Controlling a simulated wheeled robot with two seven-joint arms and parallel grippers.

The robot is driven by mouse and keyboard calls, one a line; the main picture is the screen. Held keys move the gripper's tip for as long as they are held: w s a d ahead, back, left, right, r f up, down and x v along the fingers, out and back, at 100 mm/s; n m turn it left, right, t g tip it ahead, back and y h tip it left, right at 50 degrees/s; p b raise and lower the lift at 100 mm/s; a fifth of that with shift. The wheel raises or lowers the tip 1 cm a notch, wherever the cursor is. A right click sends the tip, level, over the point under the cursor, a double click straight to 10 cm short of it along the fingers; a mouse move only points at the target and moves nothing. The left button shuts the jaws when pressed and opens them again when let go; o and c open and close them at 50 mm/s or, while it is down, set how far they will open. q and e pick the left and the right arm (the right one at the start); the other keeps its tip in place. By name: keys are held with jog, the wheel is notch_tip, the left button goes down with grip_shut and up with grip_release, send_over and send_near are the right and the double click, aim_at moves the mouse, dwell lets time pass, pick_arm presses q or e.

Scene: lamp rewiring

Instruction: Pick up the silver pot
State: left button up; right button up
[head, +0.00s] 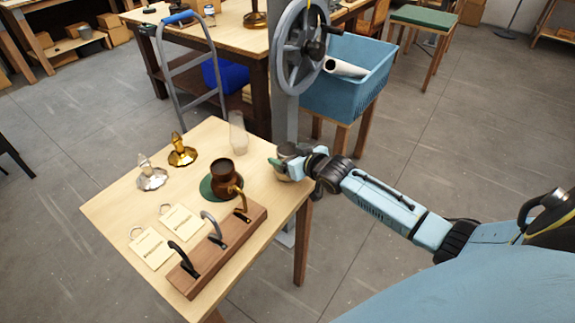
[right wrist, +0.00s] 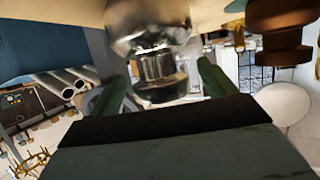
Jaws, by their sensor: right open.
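The silver pot (right wrist: 150,40) is a shiny rounded metal body. It fills the upper middle of the right wrist view, between the two green fingers of my right gripper (right wrist: 160,88). The fingers are apart, one on each side of it; I cannot tell whether either touches it. In the head view my right gripper (head: 280,168) is at the table's right edge, and the pot there is mostly hidden by the gripper. A copper-brown pot (head: 225,174) stands on a green round mat to the left of the gripper; it also shows in the right wrist view (right wrist: 280,30). My left gripper is not in view.
The wooden table (head: 120,207) also bears a silver lamp base (head: 152,180), a gold one (head: 182,155), a clear glass chimney (head: 237,132), two cards (head: 165,232) and a wooden block with curved handles (head: 225,247). A grey post with a handwheel (head: 300,50) and a blue basket (head: 345,90) stand behind.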

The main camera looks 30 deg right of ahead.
jog(key=shift+x, duration=0.85)
jog(key=shift+s, duration=0.1)
jog(key=c, duration=1.2)
jog(key=shift+r, duration=0.1)
jog(key=shift+c, duration=0.2)
